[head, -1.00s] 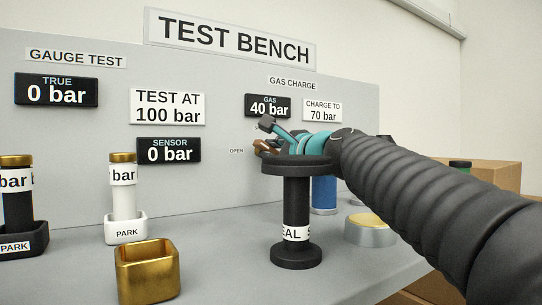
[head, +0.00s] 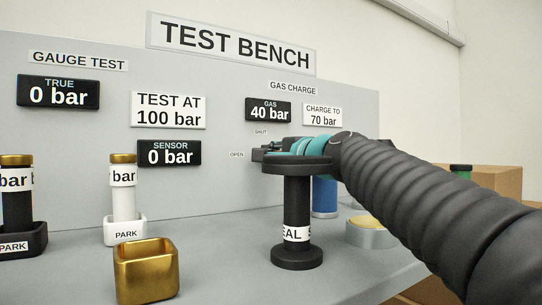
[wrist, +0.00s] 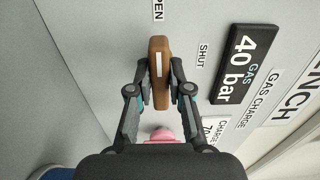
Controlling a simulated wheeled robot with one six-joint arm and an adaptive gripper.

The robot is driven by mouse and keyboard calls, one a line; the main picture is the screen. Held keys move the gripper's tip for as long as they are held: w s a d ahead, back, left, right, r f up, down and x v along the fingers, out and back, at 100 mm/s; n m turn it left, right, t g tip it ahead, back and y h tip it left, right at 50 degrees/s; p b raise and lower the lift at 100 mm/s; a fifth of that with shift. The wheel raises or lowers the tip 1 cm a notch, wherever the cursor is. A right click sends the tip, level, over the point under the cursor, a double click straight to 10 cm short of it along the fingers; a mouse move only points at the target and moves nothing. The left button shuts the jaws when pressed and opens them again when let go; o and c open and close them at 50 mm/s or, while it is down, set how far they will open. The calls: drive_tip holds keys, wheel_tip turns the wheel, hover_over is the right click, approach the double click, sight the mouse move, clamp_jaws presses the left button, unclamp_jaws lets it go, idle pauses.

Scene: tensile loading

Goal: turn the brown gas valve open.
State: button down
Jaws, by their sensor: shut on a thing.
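The brown gas valve handle (wrist: 159,95) shows in the wrist view as a bar with a white stripe, on the grey panel. My gripper (wrist: 160,88) is shut on it, with one finger on each side. The bar runs up the picture, its upper end towards the OPEN label (wrist: 157,10). The SHUT label (wrist: 202,55) is to its right. In the head view my gripper (head: 262,153) is at the panel beside the OPEN label (head: 237,154), and the handle is hidden there. The GAS display (head: 268,110) reads 40 bar; the sign beside it (head: 322,115) says CHARGE TO 70 bar.
A black spool-shaped stand (head: 297,205) is in front of my gripper. A blue cylinder (head: 325,196) and a round metal piece with a yellow top (head: 367,232) are behind my arm. A gold square cup (head: 147,270) and parked gauges (head: 123,195) stand left.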

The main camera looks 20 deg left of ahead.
idle(0.3)
drive_tip(key=c, duration=1.1)
unclamp_jaws()
drive_tip(key=shift+r, duration=0.1)
